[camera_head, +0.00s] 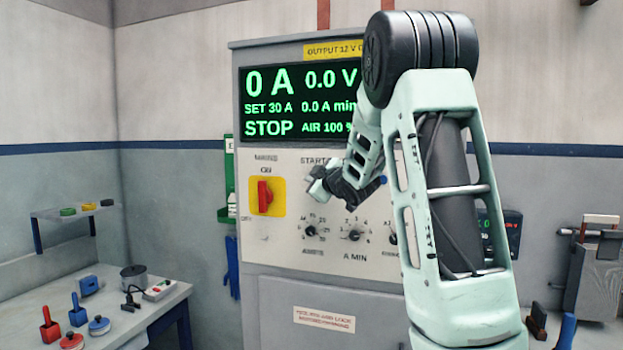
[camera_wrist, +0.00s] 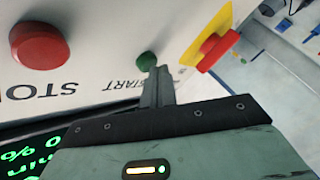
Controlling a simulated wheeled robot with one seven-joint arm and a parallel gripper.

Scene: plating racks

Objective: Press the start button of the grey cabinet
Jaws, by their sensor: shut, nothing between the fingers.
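The grey cabinet (camera_head: 300,285) stands against the back wall, with a lit display (camera_head: 300,104) reading 0 A, 0.0 V and STOP. The green start button (camera_wrist: 147,61) shows in the wrist view beside its START label. My gripper (camera_wrist: 161,72) is shut and empty, with its fingertips right by the button's edge; I cannot tell whether they touch. In the head view my gripper (camera_head: 318,184) is at the panel under the START label, and the button is hidden behind it. The red stop button (camera_wrist: 40,46) is at left in the wrist view.
A red mains switch on a yellow plate (camera_head: 265,197) sits left of my gripper. Dials (camera_head: 353,235) lie below it. A bench (camera_head: 170,303) with tools stands at left, under a small shelf (camera_head: 75,211). My arm covers the cabinet's right side.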

